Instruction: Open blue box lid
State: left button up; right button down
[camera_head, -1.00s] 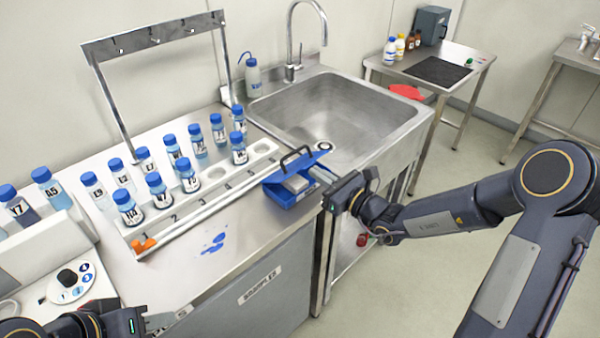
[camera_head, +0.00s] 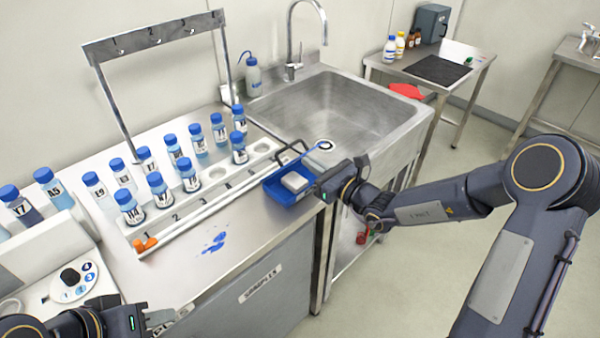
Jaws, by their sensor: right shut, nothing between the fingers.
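The blue box (camera_head: 284,193) sits on the steel counter near the sink, with a white block (camera_head: 294,181) inside it. Its blue lid (camera_head: 311,156) is raised and seen nearly edge-on at the box's sink side, with the dark handle (camera_head: 289,148) beyond it. My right gripper (camera_head: 318,190) is shut and empty at the right side of the box, close to its rim. Whether it touches the box or lid I cannot tell. My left gripper (camera_head: 160,318) is low at the bottom edge, away from the box, and its finger gap is unclear.
A white rack (camera_head: 190,207) with several blue-capped bottles stands left of the box. The sink (camera_head: 335,110) lies behind it. Blue spill marks (camera_head: 214,243) are on the counter. A side table (camera_head: 470,57) stands at the back right.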

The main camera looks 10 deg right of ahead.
jog(key=shift+w+a+r+p, duration=0.35)
jog(key=shift+w+a+r, duration=0.3)
jog(key=shift+w+r, duration=0.2)
jog(key=shift+w, duration=0.1)
jog(key=shift+b+x, duration=0.5)
jog(key=shift+x, duration=1.4)
jog(key=shift+a, duration=0.15)
jog(key=r+p+v, duration=0.1)
jog(key=r+v, duration=0.1)
jog(key=v, duration=1)
jog(key=shift+w, duration=0.1)
